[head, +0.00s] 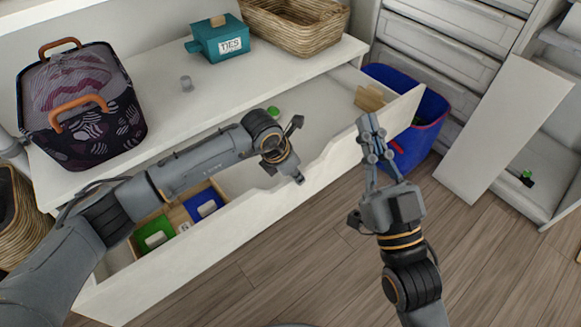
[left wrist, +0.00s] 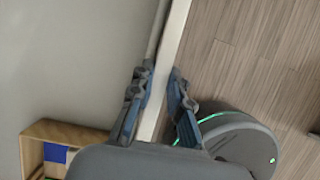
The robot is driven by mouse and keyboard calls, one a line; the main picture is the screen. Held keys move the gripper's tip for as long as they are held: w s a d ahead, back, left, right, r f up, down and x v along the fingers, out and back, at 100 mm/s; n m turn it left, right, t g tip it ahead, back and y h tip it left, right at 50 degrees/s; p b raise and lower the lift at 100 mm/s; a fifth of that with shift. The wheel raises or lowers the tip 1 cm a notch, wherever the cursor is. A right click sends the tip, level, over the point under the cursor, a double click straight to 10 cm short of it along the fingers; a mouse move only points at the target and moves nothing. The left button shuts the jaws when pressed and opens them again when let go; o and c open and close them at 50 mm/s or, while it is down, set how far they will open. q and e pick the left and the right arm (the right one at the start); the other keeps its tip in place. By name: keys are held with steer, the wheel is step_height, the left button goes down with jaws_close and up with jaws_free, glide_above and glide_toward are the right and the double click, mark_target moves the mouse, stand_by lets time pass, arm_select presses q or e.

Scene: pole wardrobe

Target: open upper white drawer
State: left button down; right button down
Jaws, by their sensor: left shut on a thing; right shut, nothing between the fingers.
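The upper white drawer (head: 222,238) is pulled well out from the white unit; its inside shows. My left gripper (head: 297,160) is at the middle of the drawer front, by the dip in its top edge. In the left wrist view my left gripper (left wrist: 157,105) has a finger on each side of the white front panel (left wrist: 173,45) and is shut on it. My right gripper (head: 368,133) is shut and empty, its fingers pointing up in front of the drawer's right part. I cannot tell whether it touches the panel.
A wooden divided box (head: 175,218) and a wooden piece (head: 369,98) are in the drawer. A dark basket (head: 80,105), teal box (head: 219,38) and wicker basket (head: 295,25) stand on top. A blue bin (head: 430,112) and leaning white board (head: 503,125) are at right. Floor in front is clear.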

arm_select(q)
steer(key=shift+w+a, duration=0.2)
steer(key=shift+w, duration=0.05)
steer(key=c, duration=1.3)
jaws_free()
steer(key=v, duration=1.2)
